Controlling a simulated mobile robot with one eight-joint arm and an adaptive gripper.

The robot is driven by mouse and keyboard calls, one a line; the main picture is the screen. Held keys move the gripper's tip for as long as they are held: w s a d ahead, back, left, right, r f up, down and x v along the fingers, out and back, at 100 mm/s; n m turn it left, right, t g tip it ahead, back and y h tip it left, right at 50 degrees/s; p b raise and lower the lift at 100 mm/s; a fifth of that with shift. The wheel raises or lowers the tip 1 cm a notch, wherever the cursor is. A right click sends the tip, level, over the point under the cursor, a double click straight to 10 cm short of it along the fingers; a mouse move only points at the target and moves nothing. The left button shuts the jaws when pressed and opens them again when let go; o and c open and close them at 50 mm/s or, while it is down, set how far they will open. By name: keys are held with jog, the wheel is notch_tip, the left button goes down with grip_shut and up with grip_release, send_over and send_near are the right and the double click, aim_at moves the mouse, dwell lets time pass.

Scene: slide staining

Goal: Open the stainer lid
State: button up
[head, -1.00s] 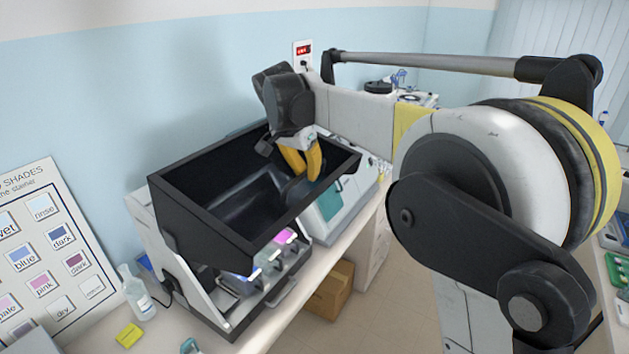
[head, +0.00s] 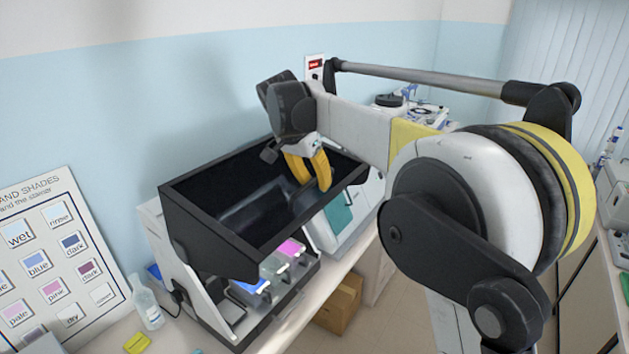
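The stainer (head: 205,290) is a white and black machine on the bench along the wall. Its black lid (head: 215,237) is raised and tilted, showing its hollow inside. Below it, several trays show, one with blue liquid (head: 252,286) and one with pink liquid (head: 290,248). My gripper (head: 309,178), with yellow fingers, hangs over the lid's far right part, in front of its dark inside. The fingers are apart, with nothing visible between them. I cannot tell whether they touch the lid.
A white and teal device (head: 340,222) stands just beyond the stainer. A shade chart (head: 55,262) leans at the left, with a clear bottle (head: 146,302) and a yellow block (head: 138,342) near it. A cardboard box (head: 340,303) is on the floor.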

jog(key=v, duration=1.2)
jog(key=s+d+f+n+t+y+b, duration=0.1)
jog(key=s+d+f+b, duration=0.5)
jog(key=f, duration=1.1)
jog(key=s+d+f+n+t+y+b, duration=0.1)
jog(key=s+d+f+n+b, duration=0.3)
jog(key=s+f+b, duration=1)
jog(key=s+d+f+n+t+y+b, duration=0.1)
jog(key=s+d+f+b, duration=0.7)
jog(key=f, duration=1.2)
jog(key=s+n+t+b, duration=0.1)
jog(key=s+b, duration=0.2)
jog(key=b, duration=0.2)
jog(key=shift+d+f, duration=0.2)
